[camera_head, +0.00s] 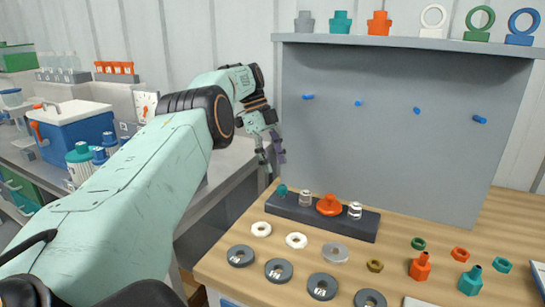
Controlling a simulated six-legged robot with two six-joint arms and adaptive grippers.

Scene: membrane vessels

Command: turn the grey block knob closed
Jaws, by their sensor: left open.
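A long dark grey block (281,206) lies on the wooden table. An orange-red knob (328,205) stands on it right of the middle. A small teal fitting and two clear or silvery fittings also stand on the block. I cannot tell from here how far the knob is turned. My left arm reaches in from the left, and my left gripper (271,158) hangs fingers down, open and empty, in front of the grey panel's left edge. In the picture it is above and left of the block, apart from the knob. My right gripper is not in view.
A tall grey panel (395,110) with blue pegs stands behind the block, rings and fittings on its shelf. Grey discs (279,271), white rings (296,240) and orange and green fittings (420,266) lie in front. A blue box (75,130) stands on the left bench.

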